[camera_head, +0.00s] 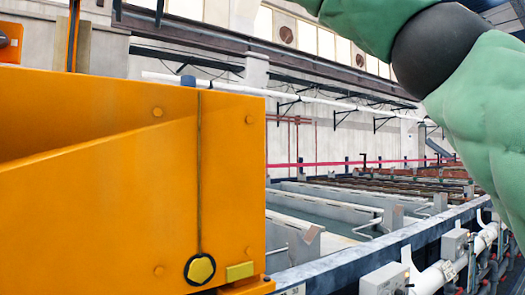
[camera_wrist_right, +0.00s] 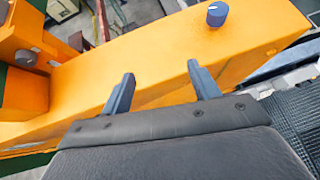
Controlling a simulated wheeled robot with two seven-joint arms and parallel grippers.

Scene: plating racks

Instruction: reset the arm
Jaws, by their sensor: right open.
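My right arm (camera_head: 468,90), in a green padded cover with a dark joint, comes in at the upper right of the head view. Its gripper is outside that view. In the right wrist view my right gripper (camera_wrist_right: 163,88) shows two dark fingers standing well apart with nothing between them. They point at an orange beam (camera_wrist_right: 150,62) that crosses the picture behind them. I cannot tell whether they touch it. My left gripper is in neither view.
A large orange metal structure (camera_head: 120,170) fills the left of the head view, close by. Beyond it run long grey tanks (camera_head: 330,222) with a blue-grey rail (camera_head: 400,242). White pipes and boxes (camera_head: 385,280) line the lower right. A blue knob (camera_wrist_right: 217,14) tops the orange beam.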

